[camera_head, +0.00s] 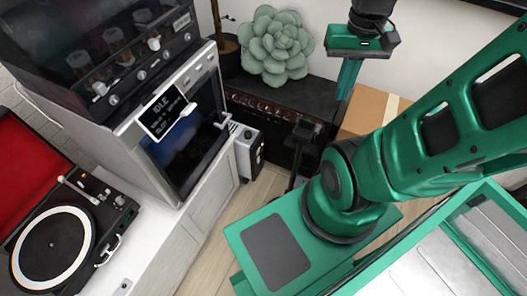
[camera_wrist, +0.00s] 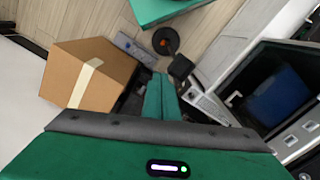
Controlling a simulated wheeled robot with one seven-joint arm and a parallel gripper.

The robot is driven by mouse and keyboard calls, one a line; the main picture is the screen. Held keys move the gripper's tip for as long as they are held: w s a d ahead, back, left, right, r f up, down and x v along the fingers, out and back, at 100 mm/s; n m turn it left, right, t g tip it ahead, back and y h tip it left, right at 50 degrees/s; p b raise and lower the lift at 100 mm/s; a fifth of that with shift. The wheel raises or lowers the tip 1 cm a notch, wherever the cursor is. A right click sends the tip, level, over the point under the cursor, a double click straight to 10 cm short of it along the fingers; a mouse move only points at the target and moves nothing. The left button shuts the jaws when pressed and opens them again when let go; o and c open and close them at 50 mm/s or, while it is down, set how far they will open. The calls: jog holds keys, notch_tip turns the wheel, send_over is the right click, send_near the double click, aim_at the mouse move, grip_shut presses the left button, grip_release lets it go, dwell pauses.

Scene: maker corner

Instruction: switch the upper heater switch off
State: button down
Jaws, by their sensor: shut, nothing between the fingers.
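A small white box with a dark front panel (camera_head: 248,152) stands on the floor beside the oven cabinet; it looks like the heater. Small light marks show on its panel, but I cannot make out the upper switch or its position. A pale slotted unit (camera_wrist: 208,106) right of my fingers in the wrist view may be the same box. My gripper (camera_head: 346,95) is at the upper right, pointing down, with its green fingers together and empty. In the wrist view the shut fingers (camera_wrist: 160,78) show at the centre, apart from the box.
An oven (camera_head: 185,130) with a small screen reading IDLE stands left of the box. A turntable (camera_head: 55,245) is at lower left. A succulent (camera_head: 275,48) sits on a dark amplifier-like case (camera_head: 275,103) behind. A cardboard box (camera_wrist: 90,75) lies left of my fingers. Wooden floor (camera_head: 215,235) is free in front.

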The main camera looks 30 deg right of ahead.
jog(key=w+d+f+n+t+y, duration=0.1)
jog(key=w+d+f+y, duration=0.15)
jog(key=w+f, duration=0.7)
jog(key=w+d+f+n+y, duration=0.1)
jog(key=w+d+f, duration=0.2)
jog(key=w+f, duration=0.7)
notch_tip(320, 180, down, 34)
jog(key=s+a+m+t+y, duration=0.1)
jog(key=a+m+t+y, duration=0.1)
jog(key=m+t, duration=0.5)
jog(key=shift+a, duration=0.4)
jog(key=shift+s+r, duration=0.1)
